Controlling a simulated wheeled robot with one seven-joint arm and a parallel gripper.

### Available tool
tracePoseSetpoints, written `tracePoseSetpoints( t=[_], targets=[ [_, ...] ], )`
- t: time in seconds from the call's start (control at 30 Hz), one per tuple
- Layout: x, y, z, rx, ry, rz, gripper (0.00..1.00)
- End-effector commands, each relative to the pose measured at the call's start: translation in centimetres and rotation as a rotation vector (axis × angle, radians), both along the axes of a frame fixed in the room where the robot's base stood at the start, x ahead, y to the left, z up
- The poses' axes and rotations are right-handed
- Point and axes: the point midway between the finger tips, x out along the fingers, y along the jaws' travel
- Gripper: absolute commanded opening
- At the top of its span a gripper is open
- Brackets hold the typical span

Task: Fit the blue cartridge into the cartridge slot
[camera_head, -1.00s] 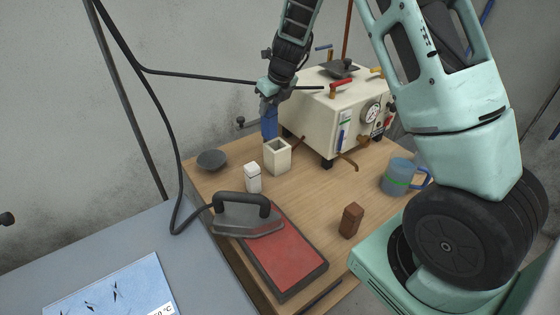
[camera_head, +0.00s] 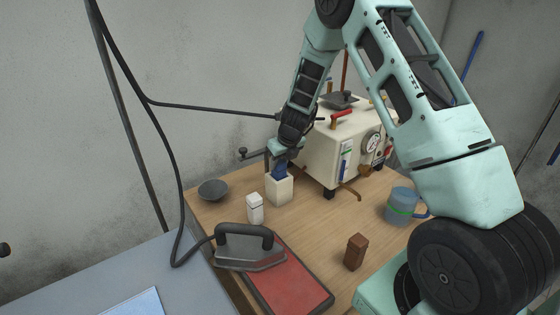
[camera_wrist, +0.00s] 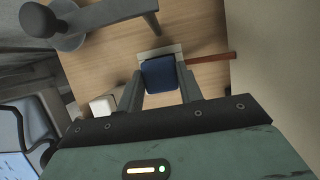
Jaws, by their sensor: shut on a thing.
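The blue cartridge (camera_head: 279,170) is upright, with its lower part inside the opening of the cream cartridge slot (camera_head: 280,190), an open-topped box on the wooden table. How deep its bottom reaches is hidden by the box walls. My gripper (camera_head: 284,157) is above the slot, shut on the cartridge's upper part. In the wrist view the blue cartridge top (camera_wrist: 159,75) lies between my two fingers, and a pale rim of the slot (camera_wrist: 160,52) shows along its far edge.
A white small box (camera_head: 255,208) and a grey bowl (camera_head: 213,190) stand left of the slot. The cream machine (camera_head: 335,150) with pipes and gauge is close behind right. An iron (camera_head: 248,248), a brown block (camera_head: 355,252) and a blue mug (camera_head: 403,205) are nearer. The table's middle is clear.

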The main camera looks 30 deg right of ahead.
Motion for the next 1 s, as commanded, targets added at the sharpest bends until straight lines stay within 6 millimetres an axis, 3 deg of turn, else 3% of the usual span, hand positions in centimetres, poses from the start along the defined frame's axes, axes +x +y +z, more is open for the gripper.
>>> tracePoseSetpoints(
  t=[0.3, 0.33, 0.4, 0.77, 1.0],
  targets=[
    [0.0, 0.0, -0.3, 0.000, -0.001, 0.001, 0.00],
    [0.0, 0.0, -0.2, 0.000, -0.001, 0.001, 0.44],
    [0.0, 0.0, -0.2, 0.000, 0.000, 0.001, 0.58],
    [0.0, 0.0, 0.4, -0.001, -0.001, 0.002, 0.58],
    [-1.6, 0.0, 4.3, -0.004, -0.005, 0.004, 0.58]
  ],
)
